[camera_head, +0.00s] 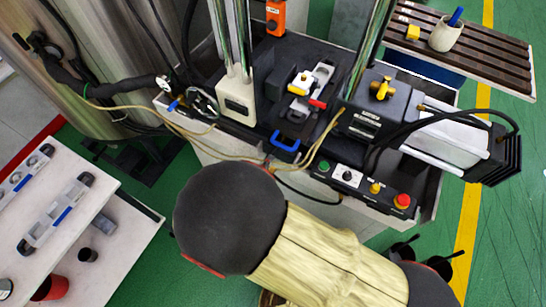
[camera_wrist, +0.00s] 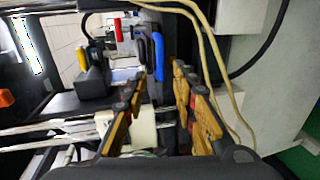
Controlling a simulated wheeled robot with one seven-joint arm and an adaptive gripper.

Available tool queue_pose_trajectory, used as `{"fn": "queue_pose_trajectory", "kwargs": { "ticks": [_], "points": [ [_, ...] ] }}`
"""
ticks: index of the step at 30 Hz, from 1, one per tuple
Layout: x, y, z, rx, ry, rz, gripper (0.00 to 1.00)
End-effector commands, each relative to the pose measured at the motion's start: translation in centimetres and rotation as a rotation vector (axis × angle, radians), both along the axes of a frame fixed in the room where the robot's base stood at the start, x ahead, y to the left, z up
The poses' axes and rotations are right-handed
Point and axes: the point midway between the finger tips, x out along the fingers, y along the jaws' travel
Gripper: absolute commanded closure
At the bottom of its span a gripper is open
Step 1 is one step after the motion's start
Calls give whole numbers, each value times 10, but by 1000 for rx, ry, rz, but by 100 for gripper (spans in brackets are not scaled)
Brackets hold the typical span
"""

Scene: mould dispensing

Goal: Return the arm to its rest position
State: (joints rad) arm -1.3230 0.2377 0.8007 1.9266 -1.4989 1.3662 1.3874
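My arm, with a dark rounded joint and a tan link, fills the lower middle of the head view. It hides most of my gripper there. In the wrist view my gripper (camera_wrist: 160,76) shows two brown fingers spread apart with nothing held between them. A blue handle (camera_wrist: 158,57) lies beyond the fingertips, and I see no clear contact. In the head view the blue handle (camera_head: 285,142) is at the front of the mould device (camera_head: 302,108), which has red and yellow parts and sits in the machine.
The machine has a front control panel (camera_head: 362,184) with a red button, close to my arm. Yellowish cables (camera_head: 225,154) loop along its front. A white table (camera_head: 85,250) with mould parts stands at left. A slatted table (camera_head: 490,60) is at upper right. Green floor is open at right.

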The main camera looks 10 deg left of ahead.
Motion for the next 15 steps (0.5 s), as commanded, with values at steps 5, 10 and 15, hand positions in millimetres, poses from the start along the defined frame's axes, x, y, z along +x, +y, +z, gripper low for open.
{"fn": "queue_pose_trajectory", "kwargs": {
  "ticks": [5,10,15],
  "points": [
    [-9,3,2,-1,1,0,72],
    [-10,3,2,-1,1,-1,72],
    [-10,3,2,-1,1,-1,72]
  ]
}}
